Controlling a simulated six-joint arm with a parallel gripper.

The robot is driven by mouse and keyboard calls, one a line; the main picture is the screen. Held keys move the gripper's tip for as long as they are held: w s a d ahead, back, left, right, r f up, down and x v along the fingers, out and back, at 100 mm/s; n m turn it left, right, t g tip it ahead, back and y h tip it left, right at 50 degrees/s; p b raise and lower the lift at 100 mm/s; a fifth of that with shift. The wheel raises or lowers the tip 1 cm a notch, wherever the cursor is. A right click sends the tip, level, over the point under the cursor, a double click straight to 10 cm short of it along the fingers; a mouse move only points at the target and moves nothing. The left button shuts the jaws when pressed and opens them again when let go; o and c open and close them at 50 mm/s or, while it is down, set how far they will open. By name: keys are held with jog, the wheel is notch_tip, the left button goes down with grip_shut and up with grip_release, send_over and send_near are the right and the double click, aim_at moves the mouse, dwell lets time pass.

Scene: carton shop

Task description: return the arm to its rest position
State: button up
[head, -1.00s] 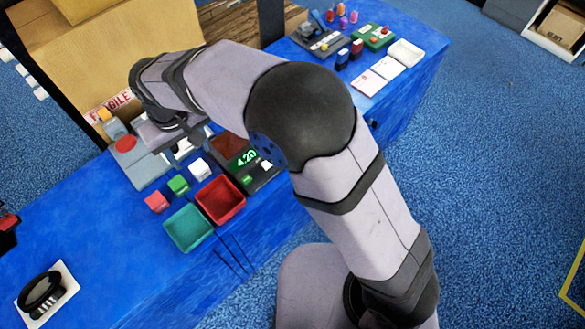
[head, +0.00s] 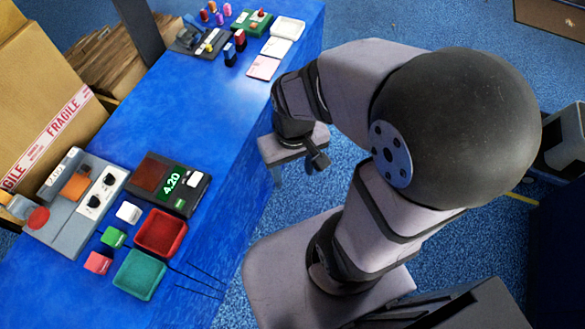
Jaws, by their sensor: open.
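My arm is folded, with its dark elbow at the right of the head view. My gripper (head: 297,167) hangs off the right edge of the blue table (head: 205,110), over the blue floor. It is open, and I see nothing between its fingers. It is apart from everything on the table.
A grey station (head: 64,226) with a red button, a scale (head: 190,189) reading 4.20, red (head: 160,252) and teal (head: 139,290) trays and small cubes (head: 113,237) stand on the near table. A FRAGILE carton (head: 40,85) is at left. The middle of the table is clear.

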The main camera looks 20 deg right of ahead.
notch_tip(320, 180, up, 8)
jog(key=p, duration=0.7)
jog(key=shift+f+p, duration=0.15)
jog(key=shift+p, duration=0.15)
